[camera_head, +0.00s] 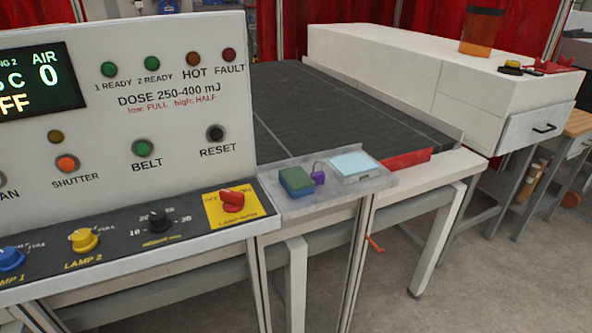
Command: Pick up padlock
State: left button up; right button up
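A small purple padlock (318,178) with a thin shackle standing up lies on the narrow grey shelf (330,195) at the front of the machine. It sits between a green and blue block (296,181) on its left and a pale blue and white item (355,165) on its right. The padlock is close beside the block; I cannot tell if they touch. Neither of my grippers shows in the head view.
A control panel (185,100) with lamps and knobs stands at the left, next to the shelf. A dark conveyor belt (340,115) lies behind the shelf. A white cabinet (430,80) stands at the back right. Open floor (480,285) shows at the lower right.

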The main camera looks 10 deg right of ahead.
aim_at(318, 176)
jog(key=i+l+u, duration=0.25)
jog(key=l, duration=0.9)
jog(key=k+l+u, duration=0.1)
jog(key=l+u, duration=0.2)
jog(key=l, duration=0.85)
